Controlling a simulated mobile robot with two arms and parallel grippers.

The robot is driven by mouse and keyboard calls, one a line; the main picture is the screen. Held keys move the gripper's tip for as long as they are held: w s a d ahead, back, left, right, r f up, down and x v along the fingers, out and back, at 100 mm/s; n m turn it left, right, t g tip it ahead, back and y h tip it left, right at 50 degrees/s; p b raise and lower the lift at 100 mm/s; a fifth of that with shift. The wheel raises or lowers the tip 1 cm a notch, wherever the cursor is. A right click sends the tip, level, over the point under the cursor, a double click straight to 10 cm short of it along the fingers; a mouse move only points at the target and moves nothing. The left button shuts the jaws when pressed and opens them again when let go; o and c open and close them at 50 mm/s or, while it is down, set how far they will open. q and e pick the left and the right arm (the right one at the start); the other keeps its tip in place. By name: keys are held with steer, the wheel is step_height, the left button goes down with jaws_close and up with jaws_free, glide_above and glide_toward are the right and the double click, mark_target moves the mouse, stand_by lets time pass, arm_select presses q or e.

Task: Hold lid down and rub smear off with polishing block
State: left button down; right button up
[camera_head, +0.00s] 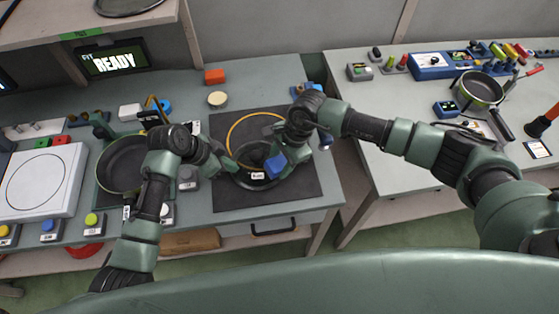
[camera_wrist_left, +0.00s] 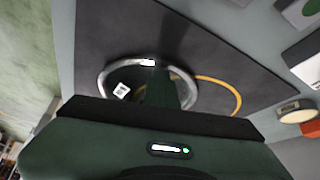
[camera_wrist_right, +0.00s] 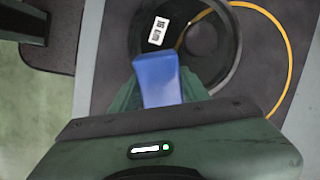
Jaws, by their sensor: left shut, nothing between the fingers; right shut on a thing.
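The round lid (camera_head: 245,181) lies on the dark mat (camera_head: 225,127), with a white label on it. It also shows in the left wrist view (camera_wrist_left: 190,84) and the right wrist view (camera_wrist_right: 234,50). My left gripper (camera_head: 234,170) is shut with nothing in it, its tips at the lid's left part. My right gripper (camera_head: 280,165) is shut on the blue polishing block (camera_wrist_right: 158,80) and holds it over the lid's right part. I cannot tell whether the block touches the lid. The smear cannot be made out; the grippers hide part of the lid.
A yellow ring (camera_head: 236,127) is marked on the mat behind the lid. A pan (camera_head: 118,165) stands left of my left arm. An orange block (camera_head: 214,76) and a round tan-topped piece (camera_head: 217,98) stand behind the mat. A second table (camera_head: 375,128) is at the right.

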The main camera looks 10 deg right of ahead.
arm_select(q)
steer(key=shift+s+a+f, duration=0.1)
steer(key=shift+s+f, duration=0.15)
steer(key=shift+f, duration=0.15)
arm_select(e)
steer(key=shift+v, duration=2.9)
steer(key=shift+w+r, duration=0.1)
steer(key=shift+w, duration=0.05)
steer(key=shift+v, duration=1.4)
arm_select(q)
steer(key=shift+r, duration=0.1)
arm_select(e)
steer(key=shift+r, duration=0.1)
